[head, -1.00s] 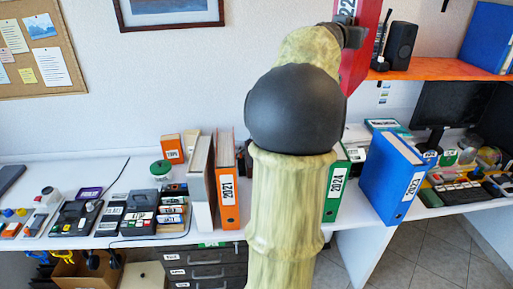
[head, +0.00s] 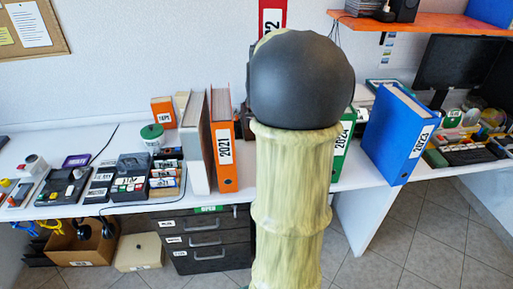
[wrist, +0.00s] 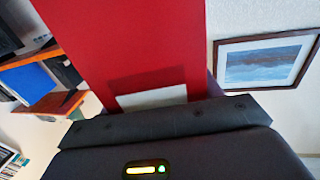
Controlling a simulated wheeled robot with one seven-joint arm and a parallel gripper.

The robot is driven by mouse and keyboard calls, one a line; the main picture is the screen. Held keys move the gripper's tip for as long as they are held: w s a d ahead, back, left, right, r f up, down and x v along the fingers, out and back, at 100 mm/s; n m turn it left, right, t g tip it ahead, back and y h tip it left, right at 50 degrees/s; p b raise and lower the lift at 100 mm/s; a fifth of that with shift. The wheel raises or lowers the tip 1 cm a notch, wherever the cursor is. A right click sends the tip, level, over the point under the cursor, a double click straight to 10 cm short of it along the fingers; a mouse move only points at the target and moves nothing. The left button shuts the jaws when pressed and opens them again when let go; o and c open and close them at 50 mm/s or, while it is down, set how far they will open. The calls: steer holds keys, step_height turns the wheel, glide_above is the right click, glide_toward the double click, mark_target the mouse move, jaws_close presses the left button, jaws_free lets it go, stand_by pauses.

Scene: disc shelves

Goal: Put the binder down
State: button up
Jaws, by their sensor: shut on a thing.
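My gripper (wrist: 165,108) is shut on the red binder, with a pale label patch close to the jaws. In the head view my arm hides the gripper. On the white desk (head: 110,214) stand the orange binder 2021 (head: 224,150), the green binder 2024 (head: 341,155) and the blue binder 2023 (head: 397,135). My arm hides the desk between 2021 and 2024.
A white-spined binder (head: 195,140) stands left of the orange one. An orange shelf (head: 430,20) juts from the wall at upper right. Boxes and devices crowd the desk's left; a monitor (head: 470,70) stands right. Dark drawers (head: 205,240) are below the desk.

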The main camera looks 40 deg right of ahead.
steer(key=w+a+f+n+t+y+b, duration=0.1)
steer(key=w+a+f+n+t+y, duration=0.1)
steer(key=a+f, duration=0.3)
steer(key=shift+w+a+f+y+b, duration=0.2)
steer(key=shift+a+f+y+b, duration=0.15)
steer(key=shift+f, duration=0.4)
step_height(320, 180, down, 24)
steer(key=b, duration=0.1)
steer(key=shift+f, duration=0.15)
steer(key=shift+f, duration=1.8)
steer(key=shift+f+b, duration=0.15)
steer(key=shift+b, duration=0.25)
